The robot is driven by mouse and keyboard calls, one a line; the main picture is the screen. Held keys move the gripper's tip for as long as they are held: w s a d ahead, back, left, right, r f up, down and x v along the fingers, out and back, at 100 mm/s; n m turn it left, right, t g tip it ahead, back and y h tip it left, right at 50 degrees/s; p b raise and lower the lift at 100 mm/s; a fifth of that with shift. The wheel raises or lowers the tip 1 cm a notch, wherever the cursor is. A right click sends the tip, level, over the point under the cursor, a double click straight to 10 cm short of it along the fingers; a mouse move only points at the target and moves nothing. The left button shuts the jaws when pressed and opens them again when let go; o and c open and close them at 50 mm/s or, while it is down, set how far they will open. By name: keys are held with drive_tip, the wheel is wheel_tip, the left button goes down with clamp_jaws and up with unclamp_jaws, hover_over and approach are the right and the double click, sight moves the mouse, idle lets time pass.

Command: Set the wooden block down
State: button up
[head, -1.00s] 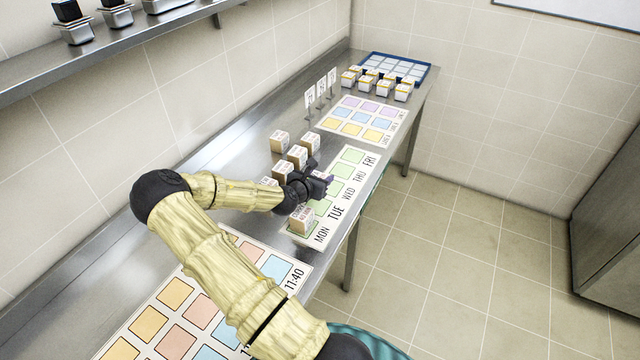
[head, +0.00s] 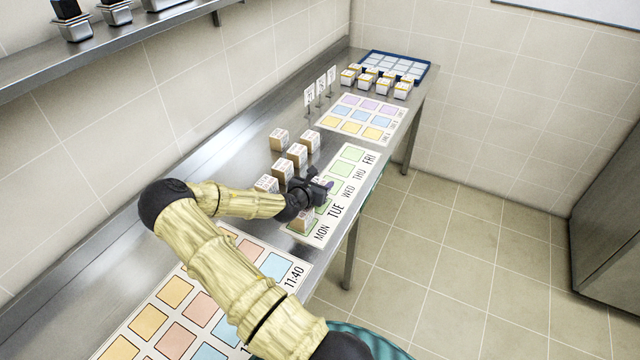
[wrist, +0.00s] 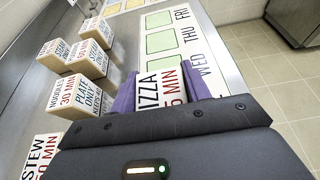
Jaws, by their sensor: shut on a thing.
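My gripper (head: 324,188) is shut on a wooden block with a white label. In the wrist view the block (wrist: 163,88) sits between the purple fingers, its label reading "PIZZA" and "MIN". In the head view my gripper hides most of it. The gripper is over the white weekday mat (head: 375,147), around the TUE and WED squares. I cannot tell whether the block touches the mat. Another wooden block (head: 301,223) stands on the MON square. The THU and FRI green squares (wrist: 160,41) look empty.
Several labelled wooden blocks (head: 297,155) stand close behind the mat. They also show left of my gripper in the wrist view (wrist: 76,98). A mat with coloured squares (head: 175,292) lies nearer me. The table's front edge runs close beside the weekday mat.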

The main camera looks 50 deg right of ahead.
drive_tip(key=o, duration=1.1)
drive_tip(key=shift+s+a+f, duration=0.15)
drive_tip(key=shift+f, duration=0.4)
drive_tip(key=shift+c, duration=0.2)
drive_tip(key=shift+r+p, duration=0.5)
drive_tip(key=shift+a+r, duration=0.15)
drive_tip(key=shift+a, duration=0.15)
drive_tip(key=v, duration=0.3)
drive_tip(key=b+v, duration=0.1)
drive_tip(key=v, duration=0.3)
drive_tip(key=b+v, duration=0.1)
drive_tip(key=v, duration=0.3)
drive_tip(key=shift+r, duration=0.35)
